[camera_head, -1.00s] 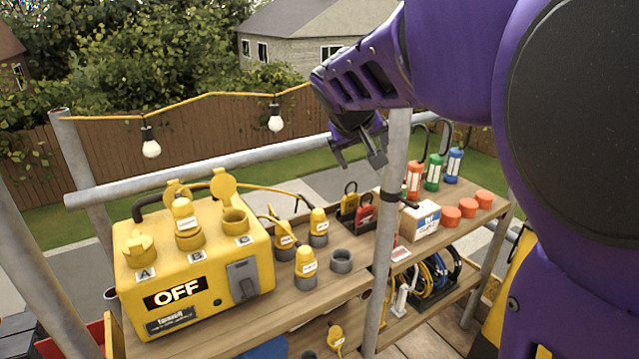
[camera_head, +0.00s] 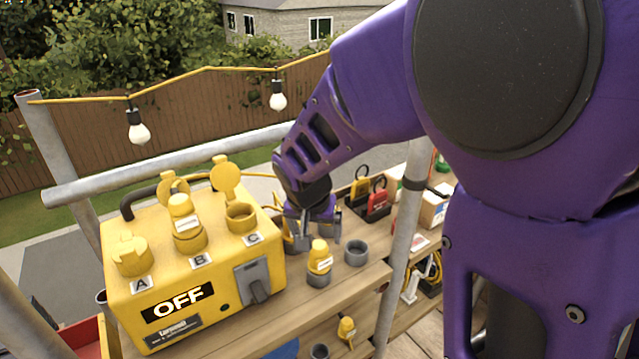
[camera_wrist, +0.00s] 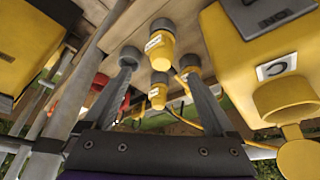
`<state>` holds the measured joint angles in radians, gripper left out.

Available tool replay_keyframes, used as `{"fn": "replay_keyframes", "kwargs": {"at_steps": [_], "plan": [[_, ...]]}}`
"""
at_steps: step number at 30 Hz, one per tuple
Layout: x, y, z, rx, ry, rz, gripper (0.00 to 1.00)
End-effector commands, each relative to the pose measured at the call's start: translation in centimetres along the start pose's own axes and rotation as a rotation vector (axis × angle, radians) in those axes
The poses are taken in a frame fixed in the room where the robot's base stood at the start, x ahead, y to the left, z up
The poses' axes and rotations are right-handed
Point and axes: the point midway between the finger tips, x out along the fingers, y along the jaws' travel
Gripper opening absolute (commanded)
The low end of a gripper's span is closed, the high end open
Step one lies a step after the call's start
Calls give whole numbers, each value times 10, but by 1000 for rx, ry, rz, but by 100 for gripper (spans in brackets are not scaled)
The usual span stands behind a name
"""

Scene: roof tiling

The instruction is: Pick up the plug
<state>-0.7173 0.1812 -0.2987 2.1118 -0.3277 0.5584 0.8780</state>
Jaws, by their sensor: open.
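Several yellow plugs with white labels stand in grey collars on the wooden shelf beside the yellow power box. The front plug (camera_head: 320,258) is upright, on the camera's side of my gripper (camera_head: 312,228). In the wrist view, my gripper (camera_wrist: 158,64) is open, with one finger on each side of the plug group. One plug (camera_wrist: 160,46) shows beyond the fingertips and another plug (camera_wrist: 158,92) shows between the fingers. A third plug (camera_wrist: 183,64) is partly hidden by the right finger. In the head view my gripper hides the rear plugs. I see nothing held.
The power box (camera_head: 225,290) reads OFF and stands close left of my gripper. An empty grey collar (camera_head: 355,252) is to the right. A scaffold pole (camera_head: 400,240) rises further right. Red and yellow padlocks (camera_head: 377,196) sit behind. A rail (camera_head: 150,165) runs behind the shelf.

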Motion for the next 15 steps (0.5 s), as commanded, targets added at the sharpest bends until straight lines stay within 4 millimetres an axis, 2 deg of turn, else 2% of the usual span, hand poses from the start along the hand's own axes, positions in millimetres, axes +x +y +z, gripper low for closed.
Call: {"fn": "replay_keyframes", "kwargs": {"at_steps": [1,6,9,15], "plan": [[18,1,2,0,-1,3,90],[50,0,2,-1,-1,3,90],[61,0,0,0,1,1,90],[69,0,-1,-2,0,1,90]]}}
